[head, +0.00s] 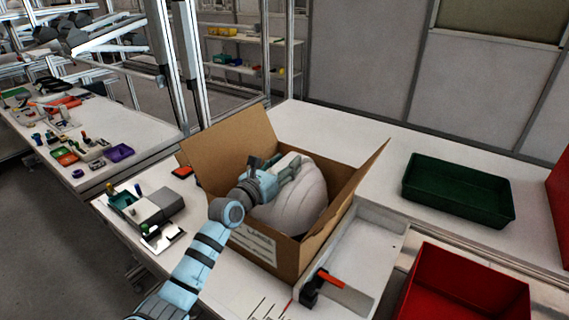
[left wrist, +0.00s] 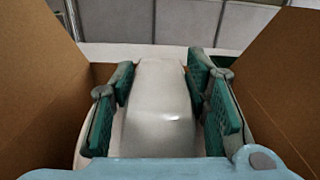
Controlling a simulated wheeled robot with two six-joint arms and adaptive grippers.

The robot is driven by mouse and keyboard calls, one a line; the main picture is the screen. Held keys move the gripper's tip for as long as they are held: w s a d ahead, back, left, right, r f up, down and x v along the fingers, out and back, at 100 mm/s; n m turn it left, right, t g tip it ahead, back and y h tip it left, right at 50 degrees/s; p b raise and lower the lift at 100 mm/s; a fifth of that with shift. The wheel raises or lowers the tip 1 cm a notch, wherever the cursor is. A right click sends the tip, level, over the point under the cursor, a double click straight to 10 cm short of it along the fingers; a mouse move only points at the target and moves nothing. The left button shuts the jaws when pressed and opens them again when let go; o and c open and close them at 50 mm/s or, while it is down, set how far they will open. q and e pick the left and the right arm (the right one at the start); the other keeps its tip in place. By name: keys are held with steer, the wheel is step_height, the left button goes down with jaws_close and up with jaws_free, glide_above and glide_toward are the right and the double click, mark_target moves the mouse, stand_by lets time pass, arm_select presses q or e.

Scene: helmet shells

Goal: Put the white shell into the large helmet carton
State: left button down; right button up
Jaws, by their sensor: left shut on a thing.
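The white shell (head: 300,200) is inside the large helmet carton (head: 258,247), a brown cardboard box with raised flaps on the white table. My left gripper (head: 288,168) reaches over the carton's near left side and is shut on the shell's upper part. In the left wrist view, the gripper (left wrist: 160,100) has its green finger pads on both sides of the white shell (left wrist: 162,85), with carton walls (left wrist: 35,80) to the left and right. The shell's underside is hidden, so I cannot tell whether it touches the carton floor. My right gripper is not in view.
A white tray (head: 385,222) with a red-and-black-handled tool (head: 335,290) sits right of the carton. A dark green tray (head: 460,190) and a red bin (head: 465,285) are farther right. A grey device (head: 155,207) stands left. Bare table lies behind the carton.

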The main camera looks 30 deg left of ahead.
arm_select(q)
steer(key=shift+f+b, duration=1.05)
steer(key=shift+f, duration=0.3)
steer(key=c, duration=0.8)
jaws_free()
step_height(320, 180, up, 10)
steer(key=shift+f, duration=0.1)
